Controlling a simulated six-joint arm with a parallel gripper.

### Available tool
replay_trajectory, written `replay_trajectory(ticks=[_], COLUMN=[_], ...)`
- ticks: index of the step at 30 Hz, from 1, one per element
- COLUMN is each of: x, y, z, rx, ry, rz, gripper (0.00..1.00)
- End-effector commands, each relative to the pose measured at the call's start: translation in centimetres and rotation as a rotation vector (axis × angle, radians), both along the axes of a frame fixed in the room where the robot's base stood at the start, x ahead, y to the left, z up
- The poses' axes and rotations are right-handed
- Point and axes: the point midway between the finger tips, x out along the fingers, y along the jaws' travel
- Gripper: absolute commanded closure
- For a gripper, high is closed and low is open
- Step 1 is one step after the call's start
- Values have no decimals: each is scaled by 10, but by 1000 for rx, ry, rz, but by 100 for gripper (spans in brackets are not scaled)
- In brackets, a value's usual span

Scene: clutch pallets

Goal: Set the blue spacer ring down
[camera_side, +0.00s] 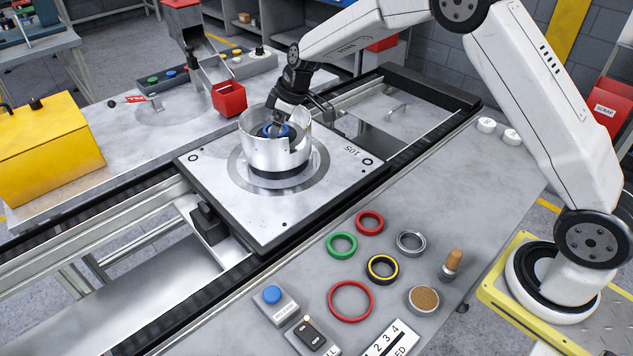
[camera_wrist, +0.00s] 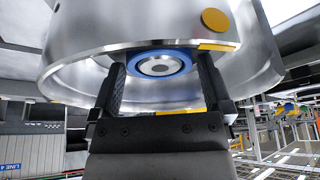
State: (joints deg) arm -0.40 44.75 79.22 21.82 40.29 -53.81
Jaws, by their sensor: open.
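The blue spacer ring (camera_wrist: 186,60) shows in the wrist view inside a silver cylindrical housing, around a round metal hub (camera_wrist: 159,67). In the side view a blue part of the ring (camera_side: 284,131) shows inside the open-topped housing (camera_side: 262,154). My gripper (camera_wrist: 163,75) is open, with one finger on either side of the ring. In the side view my gripper (camera_side: 279,121) reaches down into the housing, and its fingertips are partly hidden by the housing wall. I cannot tell whether the fingers touch the ring.
The housing stands on a square pallet (camera_side: 218,199) on the conveyor. Red, green, yellow-black and silver rings lie on the front table, with a red one (camera_side: 350,300) nearest. A red bin (camera_side: 229,99) stands behind the housing. The housing wall closely surrounds my fingers.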

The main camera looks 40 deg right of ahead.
Motion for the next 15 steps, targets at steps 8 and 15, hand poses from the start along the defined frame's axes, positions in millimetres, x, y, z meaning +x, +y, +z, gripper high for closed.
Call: replay_trajectory(ticks=[8, 15], x=[0, 0], y=[0, 0], z=[0, 1], rx=[0, 0], ry=[0, 0], rz=[0, 0], gripper=[0, 57])
